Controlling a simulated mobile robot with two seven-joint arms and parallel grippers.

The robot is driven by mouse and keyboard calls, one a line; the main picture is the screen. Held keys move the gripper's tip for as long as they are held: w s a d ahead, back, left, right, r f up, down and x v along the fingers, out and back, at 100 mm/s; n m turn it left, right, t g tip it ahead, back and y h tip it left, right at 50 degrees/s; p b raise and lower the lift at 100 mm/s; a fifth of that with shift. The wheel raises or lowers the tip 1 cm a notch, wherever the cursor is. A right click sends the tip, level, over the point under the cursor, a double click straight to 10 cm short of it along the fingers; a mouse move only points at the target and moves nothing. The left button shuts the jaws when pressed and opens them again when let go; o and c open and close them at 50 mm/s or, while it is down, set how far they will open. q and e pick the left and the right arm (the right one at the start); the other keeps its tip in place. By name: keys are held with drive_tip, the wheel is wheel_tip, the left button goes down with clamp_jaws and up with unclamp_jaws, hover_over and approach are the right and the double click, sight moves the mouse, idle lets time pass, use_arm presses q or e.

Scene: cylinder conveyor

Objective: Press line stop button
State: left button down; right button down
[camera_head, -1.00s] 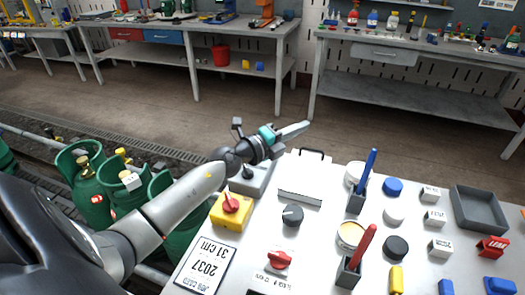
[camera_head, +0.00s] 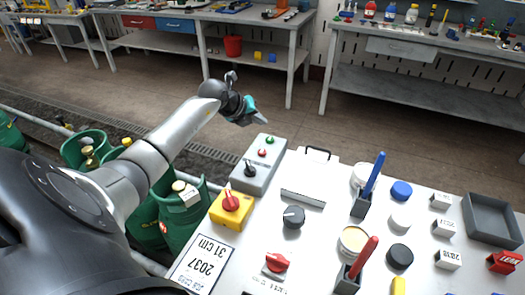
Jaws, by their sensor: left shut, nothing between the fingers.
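A grey control box (camera_head: 243,187) stands at the back left corner of the white panel. On its top are a red button (camera_head: 262,153), a small green button (camera_head: 270,139) and a black lever switch (camera_head: 250,169). I cannot read any label that names the line stop button. A yellow box (camera_head: 231,218) with a red rotary knob (camera_head: 230,200) sits just in front of the grey box. My left gripper (camera_head: 262,120) is shut and empty, in the air above and beyond the far end of the grey box, apart from the buttons. My right gripper is not in view.
The white panel (camera_head: 325,218) holds a grey dial (camera_head: 293,216), a red switch (camera_head: 277,262), pen holders, round caps and a grey tray (camera_head: 497,219). Green gas cylinders (camera_head: 146,222) stand at left under my left arm. Workbenches line the back; the floor between is clear.

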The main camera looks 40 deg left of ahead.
use_arm(q)
drive_tip(key=shift+f, duration=0.1)
drive_tip(key=b, duration=0.7)
hover_over(260, 153)
wheel_tip(260, 153, down, 8)
drive_tip(key=shift+d+r, duration=0.1)
drive_tip(key=shift+f+b, duration=0.4)
drive_tip(key=shift+f, duration=0.05)
idle(1.4)
drive_tip(key=shift+f, duration=0.4)
drive_tip(key=shift+f+b, duration=0.3)
drive_tip(key=shift+f, duration=0.25)
idle(0.7)
drive_tip(key=shift+r, duration=0.1)
drive_tip(key=shift+r+p, duration=0.8)
drive_tip(key=shift+p, duration=0.2)
